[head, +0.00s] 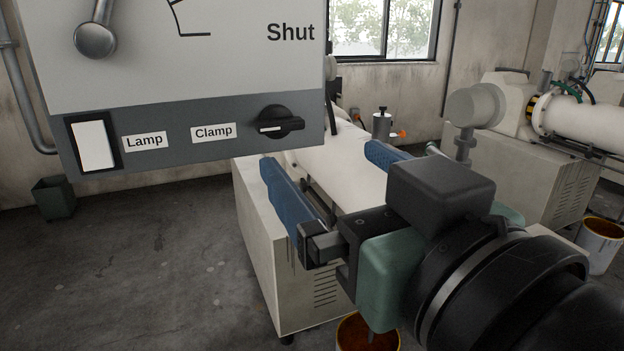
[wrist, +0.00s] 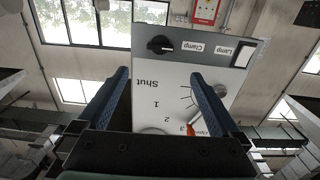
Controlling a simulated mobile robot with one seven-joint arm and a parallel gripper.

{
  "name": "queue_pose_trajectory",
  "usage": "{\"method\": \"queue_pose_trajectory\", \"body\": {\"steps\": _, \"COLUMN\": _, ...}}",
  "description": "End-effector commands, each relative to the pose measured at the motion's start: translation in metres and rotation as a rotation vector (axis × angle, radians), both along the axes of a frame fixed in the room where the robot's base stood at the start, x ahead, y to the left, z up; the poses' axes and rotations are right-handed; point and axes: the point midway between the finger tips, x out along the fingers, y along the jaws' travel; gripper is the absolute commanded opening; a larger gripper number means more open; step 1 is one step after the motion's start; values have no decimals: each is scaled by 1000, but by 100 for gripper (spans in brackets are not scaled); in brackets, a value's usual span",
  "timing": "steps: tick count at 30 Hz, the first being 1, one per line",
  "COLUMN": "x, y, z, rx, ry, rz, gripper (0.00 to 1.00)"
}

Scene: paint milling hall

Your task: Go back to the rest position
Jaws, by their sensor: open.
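My gripper (head: 320,157) is open and empty, its two blue fingers spread apart. In the head view it lies below and right of the control panel (head: 190,45), pointing away from me. In the wrist view the gripper (wrist: 160,76) has the panel (wrist: 175,100) behind its fingers, upside down. The fingers appear clear of the panel, though the left fingertip is close to its lower edge in the picture. The black Clamp knob (head: 277,122) and white Lamp switch (head: 93,144) sit on the grey strip. No rest position marker shows.
A pale machine cabinet (head: 265,240) stands below my gripper. Buckets (head: 368,335) (head: 601,245) stand on the floor, and another machine (head: 530,165) is at the right. A dark bin (head: 54,197) is by the wall. The floor at lower left is clear.

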Motion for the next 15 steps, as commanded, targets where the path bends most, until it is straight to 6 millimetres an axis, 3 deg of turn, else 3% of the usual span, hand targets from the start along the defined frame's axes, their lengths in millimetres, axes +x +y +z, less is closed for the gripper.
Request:
{"method": "queue_pose_trajectory", "body": {"steps": 11, "x": -2, "y": -1, "z": 0, "rx": 0, "ry": -1, "rz": 0, "gripper": 100}}
{"method": "queue_pose_trajectory", "body": {"steps": 15, "x": 4, "y": 7, "z": 13, "rx": 34, "ry": -86, "rz": -14, "gripper": 100}}
